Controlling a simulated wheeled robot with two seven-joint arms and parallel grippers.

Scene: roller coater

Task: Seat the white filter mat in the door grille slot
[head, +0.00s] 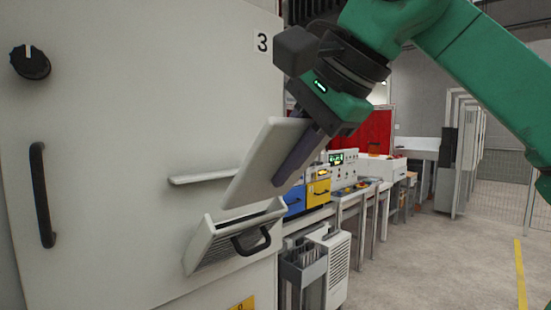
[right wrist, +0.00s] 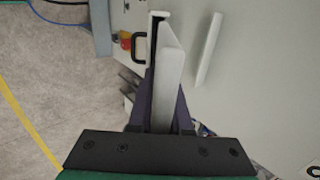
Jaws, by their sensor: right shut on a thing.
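The white filter mat (head: 262,163) is a flat pale panel, held tilted with its lower end just above the open grille. My right gripper (head: 284,174) is shut on its upper part; in the right wrist view the mat (right wrist: 168,90) stands edge-on between the two purple fingers. The door grille (head: 225,243) is a tilted-out white box with a dark slot along its top and a black handle. It also shows in the right wrist view (right wrist: 153,19), its dark slot beside the mat's far end. Whether the mat's edge touches the slot is unclear. My left gripper is not in view.
A white ledge (head: 205,177) sticks out of the cabinet door (head: 120,120) above the grille. A black door handle (head: 42,195) and knob (head: 30,62) are at left. Grey bins (head: 304,268) and a bench (head: 345,195) stand to the right. The floor at far right is clear.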

